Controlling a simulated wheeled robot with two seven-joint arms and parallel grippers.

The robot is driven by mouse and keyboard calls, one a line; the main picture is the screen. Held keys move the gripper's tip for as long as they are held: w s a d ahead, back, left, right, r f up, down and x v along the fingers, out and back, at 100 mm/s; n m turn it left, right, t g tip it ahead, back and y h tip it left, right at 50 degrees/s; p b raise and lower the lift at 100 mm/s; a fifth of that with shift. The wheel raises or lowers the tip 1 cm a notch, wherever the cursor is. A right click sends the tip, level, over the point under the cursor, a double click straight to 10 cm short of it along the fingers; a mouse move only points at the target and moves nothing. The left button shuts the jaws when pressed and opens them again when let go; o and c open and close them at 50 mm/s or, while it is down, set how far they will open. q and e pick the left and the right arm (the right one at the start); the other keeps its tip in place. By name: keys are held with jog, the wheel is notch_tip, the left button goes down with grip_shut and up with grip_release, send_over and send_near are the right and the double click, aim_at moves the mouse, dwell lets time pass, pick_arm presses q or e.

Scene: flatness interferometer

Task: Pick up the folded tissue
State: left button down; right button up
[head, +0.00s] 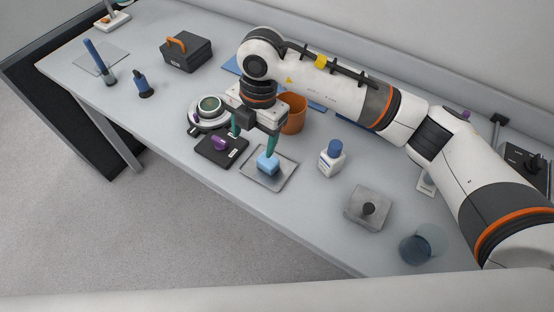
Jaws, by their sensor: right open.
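A small light-blue block-like piece (268,163), which looks like the folded tissue, sits on a grey metal tray (254,178) near the table's front edge. My right gripper (253,146) is above the table with its two teal fingers spread apart and nothing between them. One fingertip is right at the top back of the blue piece in the picture; I cannot tell whether it touches. The other finger is to the left, over the edge of a black plate (207,152) with a purple-handled item (219,143). My left gripper is not in view.
A grey block with a black knob (358,208) and a glass (416,248) stand to the right. A black case (186,52) is at the back left.

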aim_at(268, 160)
jog(key=shift+m+t+h, duration=0.3)
jog(key=shift+m+h, duration=0.1)
jog(key=shift+h, duration=0.3)
jog(key=d+f, duration=0.1)
jog(key=f, duration=0.1)
jog(key=w+f+p, duration=0.1)
jog(key=f, duration=0.1)
jog(key=d+f+p, duration=0.1)
jog(key=f, duration=0.1)
jog(key=shift+w+d+f, duration=0.2)
jog(key=shift+d, duration=0.1)
jog(key=shift+f, duration=0.35)
notch_tip(268, 160, down, 4)
jog(key=shift+r+p, duration=0.2)
jog(key=shift+p, duration=0.65)
jog(key=shift+f, duration=0.45)
jog(key=shift+c, duration=0.2)
